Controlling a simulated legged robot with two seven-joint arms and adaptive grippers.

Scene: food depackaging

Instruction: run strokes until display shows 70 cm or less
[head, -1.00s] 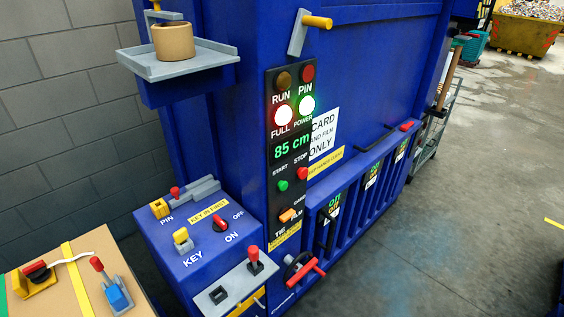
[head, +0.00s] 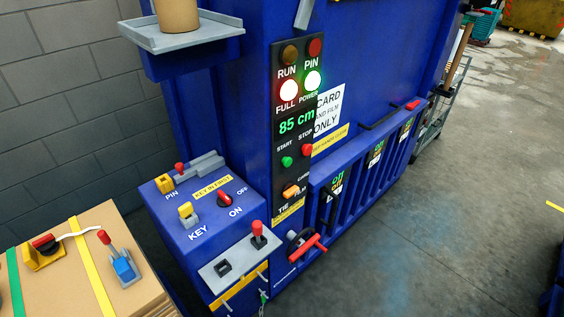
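The display (head: 296,121) on the black control panel of the blue baler reads 85 cm in green digits. Below it are a green START button (head: 287,161) and a red STOP button (head: 306,149). An orange CARD/FILM selector (head: 291,191) sits lower on the panel. Neither of my grippers shows in the head view.
A blue box with a yellow key (head: 187,213) and a red ON/OFF switch (head: 225,199) stands left of the panel. A red-knobbed lever (head: 257,229) rises from a grey plate. Cardboard boxes (head: 70,275) fill the lower left. Open floor (head: 430,240) lies to the right.

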